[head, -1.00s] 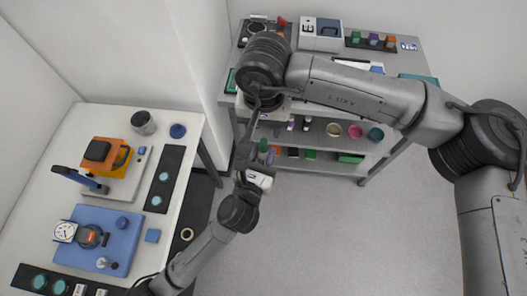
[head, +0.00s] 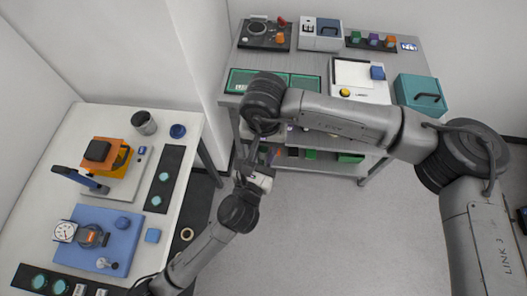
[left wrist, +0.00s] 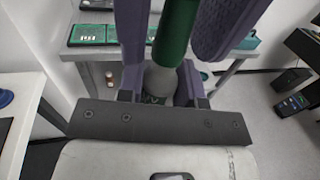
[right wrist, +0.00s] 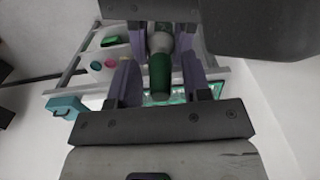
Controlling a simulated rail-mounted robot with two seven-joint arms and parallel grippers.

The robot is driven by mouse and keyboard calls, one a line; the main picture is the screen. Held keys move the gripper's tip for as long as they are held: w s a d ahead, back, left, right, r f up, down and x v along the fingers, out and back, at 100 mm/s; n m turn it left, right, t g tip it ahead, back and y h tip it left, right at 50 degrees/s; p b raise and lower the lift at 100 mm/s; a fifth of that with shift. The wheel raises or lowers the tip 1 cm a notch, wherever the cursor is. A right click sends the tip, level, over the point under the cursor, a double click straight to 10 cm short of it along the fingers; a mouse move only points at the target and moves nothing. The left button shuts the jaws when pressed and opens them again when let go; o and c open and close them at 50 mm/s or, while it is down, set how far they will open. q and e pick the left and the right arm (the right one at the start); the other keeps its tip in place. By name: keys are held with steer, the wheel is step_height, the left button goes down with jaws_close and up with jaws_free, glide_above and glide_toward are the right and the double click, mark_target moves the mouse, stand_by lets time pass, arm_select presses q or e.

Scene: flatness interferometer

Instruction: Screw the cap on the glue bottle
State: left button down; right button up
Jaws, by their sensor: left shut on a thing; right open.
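The glue bottle (left wrist: 159,82) has a grey body with a dark green label, seen upside-most between my left gripper's fingers (left wrist: 158,92), which are shut on it. A long green cylinder (left wrist: 176,32), apparently the cap, continues in line from the grey part and touches it. In the right wrist view the green cylinder (right wrist: 160,76) points toward the camera, with the grey part (right wrist: 160,42) behind it. My right gripper (right wrist: 162,83) is open, its purple fingers on both sides of the green cylinder with gaps. Whether the thread is engaged cannot be seen. In the head view my arms largely hide both.
A shelf cart (head: 229,101) stands behind, with a green mat (head: 305,83), a teal box (head: 420,95) and instruments on top. A white table (head: 92,117) with a blue fixture (head: 122,239) is at left. The floor (head: 330,230) between is clear.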

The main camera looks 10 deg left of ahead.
steer(key=shift+f, duration=0.1)
jaws_close()
stand_by(0.4)
